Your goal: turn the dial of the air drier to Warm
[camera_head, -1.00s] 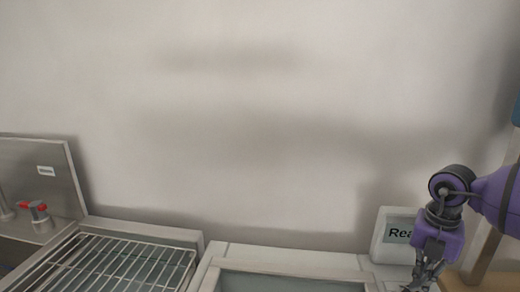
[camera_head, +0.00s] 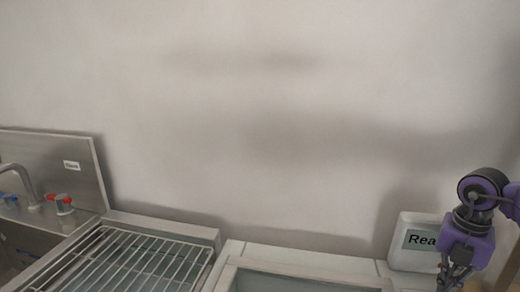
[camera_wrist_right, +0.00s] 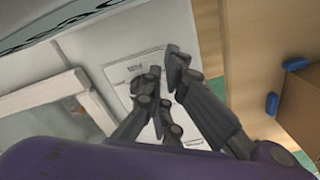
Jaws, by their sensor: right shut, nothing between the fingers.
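No dial and no label reading Warm can be made out in either view, and I cannot tell which unit is the air drier. In the wrist view the right gripper (camera_wrist_right: 165,82) is over a pale panel with a printed sheet (camera_wrist_right: 122,76), whose text is too small to read. The fingers hide part of that sheet. My left gripper is not in view.
A white-framed tray (camera_head: 300,262) lies at the bottom middle. Brown wood (camera_wrist_right: 265,75) lies right in the wrist view.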

